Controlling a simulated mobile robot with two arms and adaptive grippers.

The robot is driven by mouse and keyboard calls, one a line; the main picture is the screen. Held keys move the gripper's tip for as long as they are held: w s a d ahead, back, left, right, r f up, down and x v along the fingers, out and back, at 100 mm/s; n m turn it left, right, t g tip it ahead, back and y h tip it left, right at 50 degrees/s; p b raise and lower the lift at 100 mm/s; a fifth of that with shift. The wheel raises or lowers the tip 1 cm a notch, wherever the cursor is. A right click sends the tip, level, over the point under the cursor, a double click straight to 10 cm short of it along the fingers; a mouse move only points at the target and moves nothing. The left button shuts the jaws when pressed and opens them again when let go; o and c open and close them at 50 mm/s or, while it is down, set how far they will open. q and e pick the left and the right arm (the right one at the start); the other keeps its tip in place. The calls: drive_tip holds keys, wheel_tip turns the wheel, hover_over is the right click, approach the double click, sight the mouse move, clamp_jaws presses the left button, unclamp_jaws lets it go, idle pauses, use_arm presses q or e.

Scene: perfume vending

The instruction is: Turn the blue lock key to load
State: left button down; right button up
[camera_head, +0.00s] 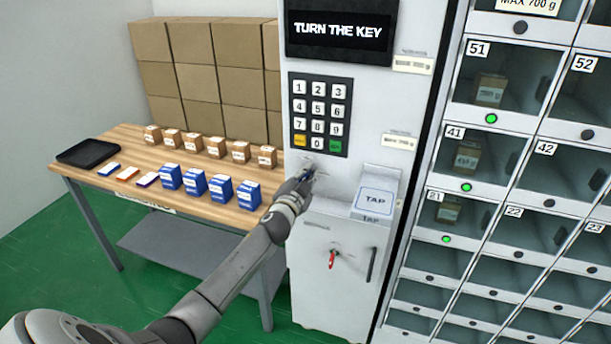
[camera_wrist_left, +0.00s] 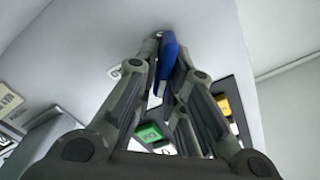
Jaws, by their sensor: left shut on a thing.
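My left gripper (camera_head: 304,180) reaches the white machine front just below the keypad. It is shut on the blue key (camera_wrist_left: 168,58), which shows between the fingertips in the left wrist view, where the gripper (camera_wrist_left: 165,75) points at the white panel. The key's lock is hidden by the fingers, and the key's turn angle cannot be told. In the head view the fingers hide most of the key. The black display (camera_head: 339,32) reads "TURN THE KEY". My right gripper is not in view.
The keypad (camera_head: 320,112) is just above the gripper, and the TAP reader (camera_head: 376,203) juts out to its right. A red key (camera_head: 332,258) sits lower. Lockers 51, 41 and 21 hold boxes beside green lights. A wooden table (camera_head: 105,180) with several small boxes stands left.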

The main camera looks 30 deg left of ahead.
use_arm(q)
drive_tip(key=m, duration=0.4)
drive_tip(key=shift+d+f+m+b, duration=0.25)
drive_tip(key=shift+f+m+b, duration=0.05)
drive_tip(key=shift+m, duration=0.1)
drive_tip(key=shift+f+m, duration=0.15)
drive_tip(key=shift+m, duration=1.1)
drive_tip(key=shift+f+m, duration=0.15)
drive_tip(key=shift+m, duration=1.1)
drive_tip(key=c, duration=1.6)
unclamp_jaws()
drive_tip(key=shift+w+d, duration=0.1)
drive_tip(key=shift+o, duration=0.2)
drive_tip(key=v, duration=1.2)
drive_tip(key=shift+f, duration=0.1)
